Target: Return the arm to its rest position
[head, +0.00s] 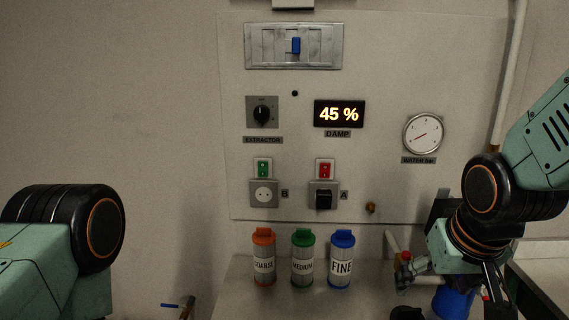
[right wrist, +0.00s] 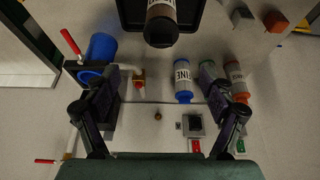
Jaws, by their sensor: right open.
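My right arm comes down at the right edge of the head view, with its wrist (head: 456,240) low in front of the panel's lower right side. In the right wrist view my right gripper (right wrist: 160,122) has its two dark fingers wide apart, with nothing held between them. The panel (right wrist: 155,140) shows beyond the gap. Of my left arm only a green link and a black joint show at the lower left of the head view; its gripper is out of the picture.
Orange (head: 264,262), green (head: 303,262) and blue (head: 341,262) labelled canisters stand below the wall panel (head: 380,60). The damp display (head: 339,114) reads 45 %. A blue container (head: 453,303) and a pipe valve are close to my right wrist. A dark tray (right wrist: 197,12) holds a labelled jar.

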